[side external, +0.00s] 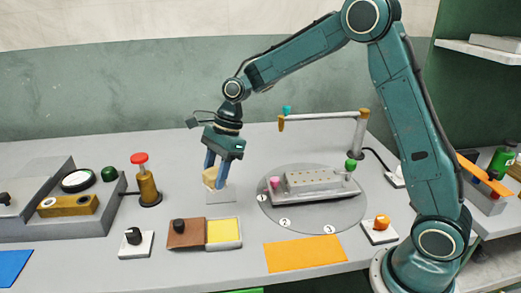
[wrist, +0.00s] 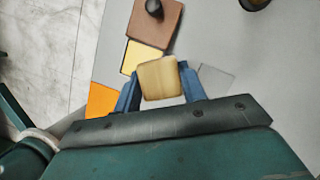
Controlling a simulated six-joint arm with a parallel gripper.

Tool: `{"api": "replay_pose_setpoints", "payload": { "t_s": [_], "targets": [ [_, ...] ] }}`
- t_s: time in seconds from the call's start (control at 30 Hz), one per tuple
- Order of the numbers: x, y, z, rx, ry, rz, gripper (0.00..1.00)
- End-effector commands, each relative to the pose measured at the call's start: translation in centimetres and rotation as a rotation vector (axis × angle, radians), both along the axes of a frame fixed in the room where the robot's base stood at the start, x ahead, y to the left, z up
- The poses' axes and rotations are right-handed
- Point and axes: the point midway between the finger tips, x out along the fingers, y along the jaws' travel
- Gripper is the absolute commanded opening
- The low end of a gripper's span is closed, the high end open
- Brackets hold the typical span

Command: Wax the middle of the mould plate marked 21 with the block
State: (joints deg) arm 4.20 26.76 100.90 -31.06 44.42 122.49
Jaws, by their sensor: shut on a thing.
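My gripper (side external: 213,188) is shut on a tan block (side external: 210,177), which also shows between the blue fingers in the wrist view (wrist: 160,79). The block is held above a small pale grey plate (side external: 222,197); this plate also shows in the wrist view (wrist: 217,80), partly behind a finger. Whether the block touches it I cannot tell. A shallow tray of yellow wax (side external: 224,232) lies in front, with its yellow face also in the wrist view (wrist: 130,59). No mark 21 is readable on any plate.
A brown lid-like square (side external: 184,238) with a black knob adjoins the yellow tray. A grey turntable (side external: 286,208) marked 1, 2 and 3 carries a holed grey block (side external: 318,182). An orange sheet (side external: 305,253) lies in front. A red-topped brass post (side external: 148,184) stands left.

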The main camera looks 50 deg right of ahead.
Motion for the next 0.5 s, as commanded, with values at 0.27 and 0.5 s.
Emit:
{"api": "replay_pose_setpoints", "payload": {
  "t_s": [0.27, 0.5],
  "targets": [
    [-3.8, 2.8, -2.4, 0.011, -0.004, 0.200, 0.23],
    [-4.4, 3.1, -2.8, 0.012, -0.007, 0.232, 0.23]
  ]
}}
